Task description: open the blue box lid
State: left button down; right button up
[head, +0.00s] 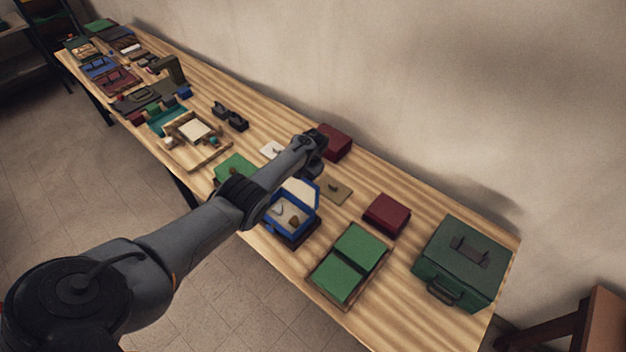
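The blue box (286,231) sits near the front edge of the table, right of my arm's forearm. Its lid (302,190) stands raised at the back with a cream inner face, and small items show on a pale lining inside. My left arm comes in from the left and passes over the table beside the box. My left gripper (314,146) is beyond the raised lid, close to a dark red box (334,142). Its fingers are too small and dark to tell whether they are open or shut. My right gripper is out of view.
A green two-panel case (350,262), a dark red box (386,214) and a large green case (461,262) stand to the right. A brown plate (336,192) lies behind the lid. Several trays and boxes crowd the far left. The wall runs close along the back edge.

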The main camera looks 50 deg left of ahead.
pick_arm(q)
jog(key=c, duration=0.9)
grip_release()
jog(key=shift+c, duration=0.2)
jog(key=shift+r, duration=0.3)
notch_tip(320, 180, up, 10)
jog(key=d+p, duration=0.2)
jog(key=p, duration=0.1)
jog(key=shift+w+p, duration=0.3)
jog(key=shift+w, duration=0.1)
